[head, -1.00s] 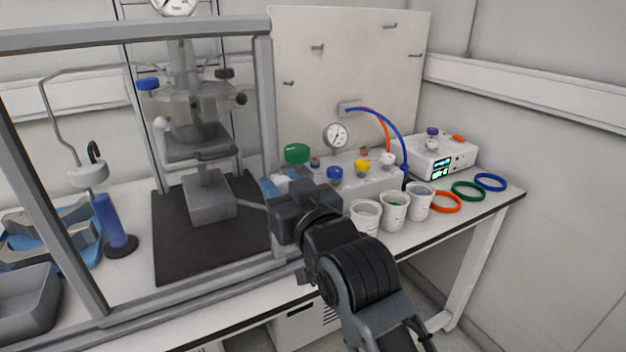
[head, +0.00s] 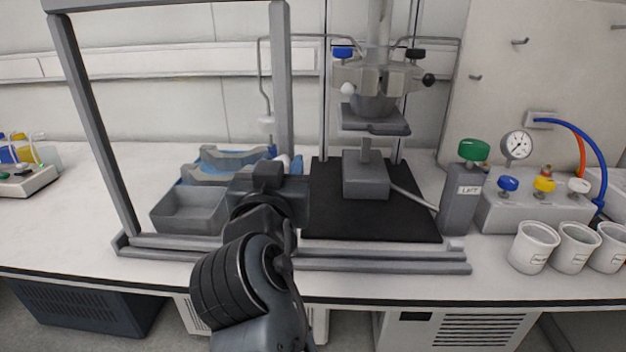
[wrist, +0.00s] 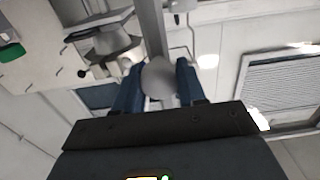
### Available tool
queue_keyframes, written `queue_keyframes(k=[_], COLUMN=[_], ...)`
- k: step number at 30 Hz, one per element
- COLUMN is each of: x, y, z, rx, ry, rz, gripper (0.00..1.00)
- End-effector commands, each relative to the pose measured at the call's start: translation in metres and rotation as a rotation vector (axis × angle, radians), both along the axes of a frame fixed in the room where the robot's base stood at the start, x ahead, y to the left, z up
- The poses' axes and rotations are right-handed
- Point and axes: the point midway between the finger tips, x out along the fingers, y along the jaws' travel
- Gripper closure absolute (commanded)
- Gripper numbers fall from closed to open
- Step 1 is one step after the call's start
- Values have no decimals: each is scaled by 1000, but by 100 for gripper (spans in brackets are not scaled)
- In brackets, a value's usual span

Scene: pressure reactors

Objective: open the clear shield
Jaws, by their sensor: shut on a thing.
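The clear shield (head: 283,95) is a see-through pane in a grey frame. It stands at the left of its rails (head: 390,262), in front of the grey tray and blue stand. My gripper (head: 284,160) is at the shield's right post, its blue fingers shut on the pale round shield handle (wrist: 159,78), seen between them in the wrist view. The arm hides part of the handle and the lower right post in the head view. The reactor (head: 375,85) stands uncovered on a black mat (head: 405,225), right of the shield.
A grey tray (head: 185,212) is behind the shield. A grey lift block (head: 461,205) with a green knob, a valve box (head: 540,212) and white cups (head: 533,247) stand to the right.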

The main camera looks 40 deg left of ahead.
Motion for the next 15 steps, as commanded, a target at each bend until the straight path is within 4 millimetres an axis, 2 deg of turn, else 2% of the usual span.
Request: queue_keyframes(k=[14, 15], x=[-3, -3], y=[5, 5], z=[4, 4], rx=[3, 3], ry=[-4, -4], rz=[-1, -1], gripper=[100, 57])
